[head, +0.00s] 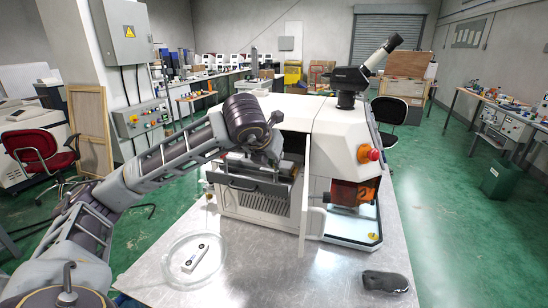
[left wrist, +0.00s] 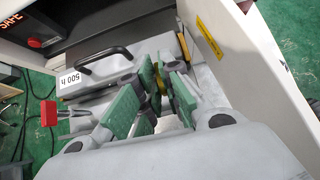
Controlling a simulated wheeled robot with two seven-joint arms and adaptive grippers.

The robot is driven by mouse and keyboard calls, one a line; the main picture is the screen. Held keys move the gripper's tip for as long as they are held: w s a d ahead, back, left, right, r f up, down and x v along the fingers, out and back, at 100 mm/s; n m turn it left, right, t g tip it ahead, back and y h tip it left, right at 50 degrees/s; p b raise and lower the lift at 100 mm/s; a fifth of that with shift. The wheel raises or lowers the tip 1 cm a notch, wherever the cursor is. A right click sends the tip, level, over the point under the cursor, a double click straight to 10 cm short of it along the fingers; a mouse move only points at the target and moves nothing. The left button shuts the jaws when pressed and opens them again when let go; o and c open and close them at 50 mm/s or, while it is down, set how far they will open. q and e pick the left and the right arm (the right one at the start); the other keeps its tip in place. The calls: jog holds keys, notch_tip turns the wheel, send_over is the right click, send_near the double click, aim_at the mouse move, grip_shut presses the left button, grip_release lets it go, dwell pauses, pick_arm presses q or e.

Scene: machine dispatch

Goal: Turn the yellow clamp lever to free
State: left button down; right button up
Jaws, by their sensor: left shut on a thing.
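The yellow clamp lever (left wrist: 157,82) shows as a small yellow piece between the green finger pads in the left wrist view. The pads hide most of it, so its angle is hard to tell. My left gripper (left wrist: 154,92) is shut on it. In the head view the left gripper (head: 270,152) is inside the open bay of the white machine (head: 335,130), above the grey drawer front. The arm and wrist hide the lever there. My right gripper is not in view.
A grey drawer with a black handle (left wrist: 100,57) and a red-topped knob (left wrist: 49,114) lie close to the fingers. A white panel (left wrist: 225,45) stands at the right. On the table are a clear dish (head: 172,272) with a white part (head: 195,258) and a dark rounded object (head: 385,281).

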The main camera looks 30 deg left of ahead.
pick_arm(q)
jog(key=shift+f, duration=0.15)
dwell(0.4)
jog(key=c, duration=1.6)
grip_release()
jog(key=shift+s+r, duration=0.1)
jog(key=shift+r, duration=0.1)
jog(key=v, duration=1.1)
jog(key=shift+d+r, duration=0.2)
jog(key=shift+d, duration=0.1)
jog(key=shift+s, duration=0.2)
